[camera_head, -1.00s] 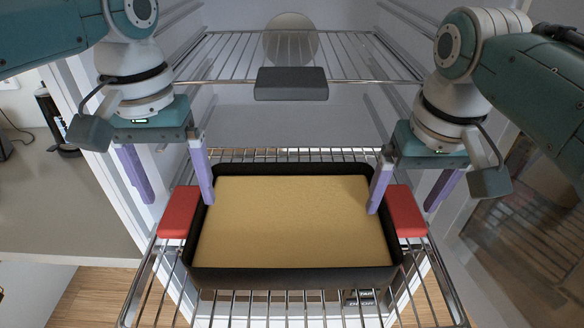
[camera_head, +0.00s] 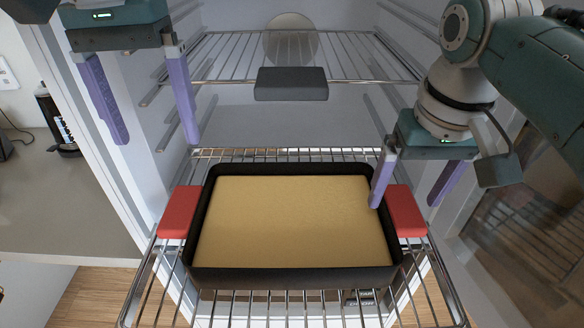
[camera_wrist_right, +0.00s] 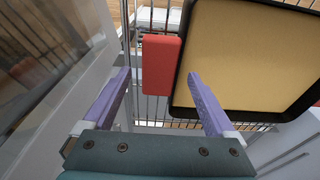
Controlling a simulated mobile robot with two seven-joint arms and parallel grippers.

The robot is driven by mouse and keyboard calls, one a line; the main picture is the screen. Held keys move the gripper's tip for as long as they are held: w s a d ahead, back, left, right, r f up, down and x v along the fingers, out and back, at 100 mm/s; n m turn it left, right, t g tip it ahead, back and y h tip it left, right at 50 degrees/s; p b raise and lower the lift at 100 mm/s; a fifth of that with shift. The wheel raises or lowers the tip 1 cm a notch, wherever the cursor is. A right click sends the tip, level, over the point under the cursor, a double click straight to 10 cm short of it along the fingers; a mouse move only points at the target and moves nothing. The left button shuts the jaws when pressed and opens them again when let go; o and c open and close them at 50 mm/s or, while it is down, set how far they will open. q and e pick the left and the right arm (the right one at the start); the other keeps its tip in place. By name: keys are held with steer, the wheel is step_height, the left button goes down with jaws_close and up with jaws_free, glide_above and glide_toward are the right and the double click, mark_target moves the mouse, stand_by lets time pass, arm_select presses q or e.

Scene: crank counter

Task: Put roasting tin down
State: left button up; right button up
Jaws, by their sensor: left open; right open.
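The roasting tin (camera_head: 294,272) is black with red handles at its left (camera_head: 179,212) and right (camera_head: 406,211) ends and a flat tan filling. It rests level on a pulled-out wire rack (camera_head: 447,292). My left gripper (camera_head: 155,142) is open and empty, raised above and behind the left handle, clear of it. My right gripper (camera_head: 405,203) is open above the right handle, with one finger over the tin's inner edge and the other out to the right. In the right wrist view the red handle (camera_wrist_right: 160,66) lies between the spread fingers, apart from both.
White cabinet walls stand close on both sides. A counter (camera_head: 60,210) with a dark bottle-like object (camera_head: 57,122) is at the left.

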step_height(320, 180, up, 10)
steer(key=s, duration=0.1)
steer(key=shift+s+r, duration=0.25)
steer(key=shift+s, duration=0.05)
stand_by(0.4)
